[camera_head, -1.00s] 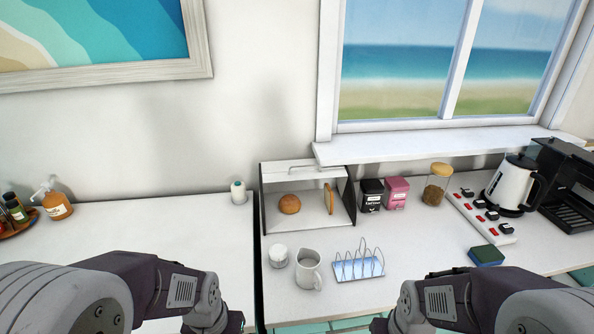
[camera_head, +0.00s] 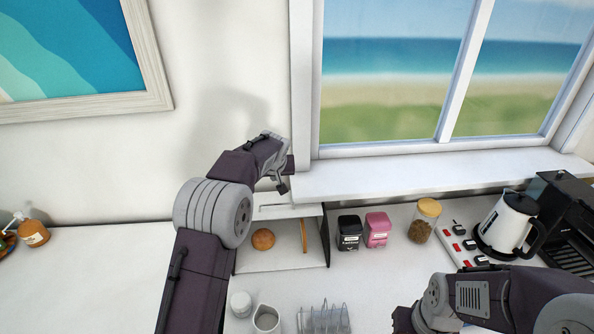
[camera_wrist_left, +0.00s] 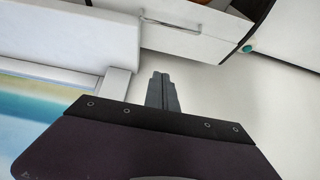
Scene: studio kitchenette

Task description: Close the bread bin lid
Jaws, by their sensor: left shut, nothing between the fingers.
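The white bread bin (camera_head: 285,266) stands on the counter with its front open; a bun (camera_head: 263,239) and a slice of bread (camera_head: 304,236) show inside. Its lid (camera_head: 290,211) is raised at the top, with a bar handle. In the left wrist view the lid (camera_wrist_left: 195,40) and its handle (camera_wrist_left: 170,24) show at the top. My left gripper (camera_head: 284,186) is shut and empty, above the lid and close to the window sill. Its fingers (camera_wrist_left: 161,92) look apart from the lid in the wrist view. My right gripper (camera_head: 404,320) is partly cut off at the bottom edge.
The window sill (camera_head: 430,178) juts out just right of the left gripper. A black canister (camera_head: 349,233), a pink canister (camera_head: 377,230) and a jar (camera_head: 424,221) stand right of the bin. A toast rack (camera_head: 324,320), jug (camera_head: 266,319) and white pot (camera_head: 241,304) are in front.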

